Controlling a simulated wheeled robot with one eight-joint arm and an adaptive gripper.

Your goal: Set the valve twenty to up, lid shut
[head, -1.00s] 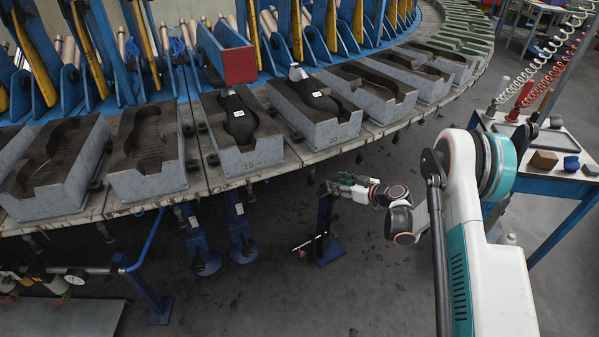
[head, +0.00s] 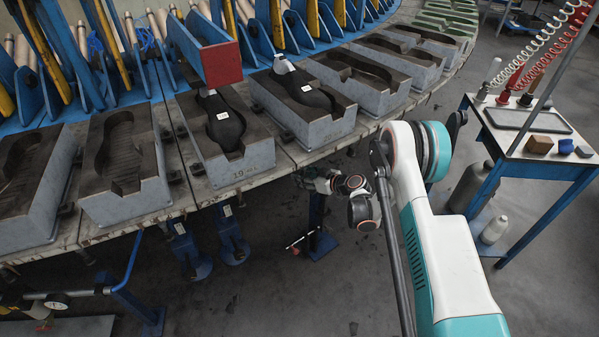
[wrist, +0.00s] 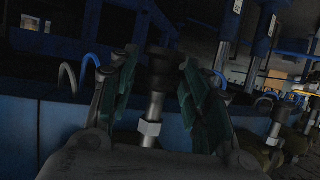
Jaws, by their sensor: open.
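My gripper (wrist: 160,88) is open in the wrist view, its green-padded fingers on either side of a dark knob (wrist: 164,68) on a metal stem with a hex nut. I cannot tell if the pads touch the knob, or which valve it is. In the head view my gripper (head: 312,180) is at the underside of the table's edge, its fingertips hidden. The mould marked 10 (head: 246,165) and the mould to its right (head: 318,125) each hold a black sole-shaped piece. A blue arm with a red end plate (head: 222,63) stands above the mould marked 10.
The curved table carries several grey moulds (head: 125,195). Blue posts (head: 230,240) and a pipe with a gauge (head: 57,301) stand below it. A blue-legged bench (head: 535,170) with bottles beneath is at the right. Open floor lies between.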

